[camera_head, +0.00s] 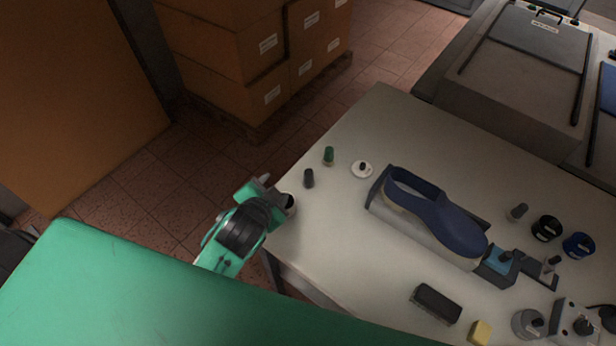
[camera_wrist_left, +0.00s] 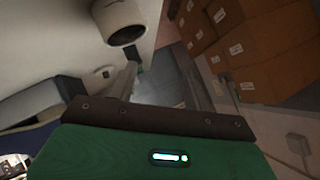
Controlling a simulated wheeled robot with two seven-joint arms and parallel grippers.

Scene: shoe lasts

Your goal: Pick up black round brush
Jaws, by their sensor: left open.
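A small dark upright cylinder (camera_head: 309,178), which may be the black round brush, stands near the left edge of the table in the head view. Its bristles are too small to make out. My left gripper (camera_head: 270,196) is open at the table's left edge, just left of and below this cylinder, and apart from it. A pale round cup-like piece with a dark mouth (camera_head: 287,203) shows right by the gripper; a similar pale cylinder (camera_wrist_left: 122,28) fills the top of the left wrist view. The fingertips are not clear there. My right gripper is not in view.
On the white table (camera_head: 330,225) stand a green cylinder (camera_head: 328,156), a white disc with a dark knob (camera_head: 362,169), a blue shoe last (camera_head: 435,215), a black block (camera_head: 436,304), a yellow block (camera_head: 480,332), and black (camera_head: 547,228) and blue (camera_head: 578,245) jars. Boxes (camera_head: 260,60) stand behind.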

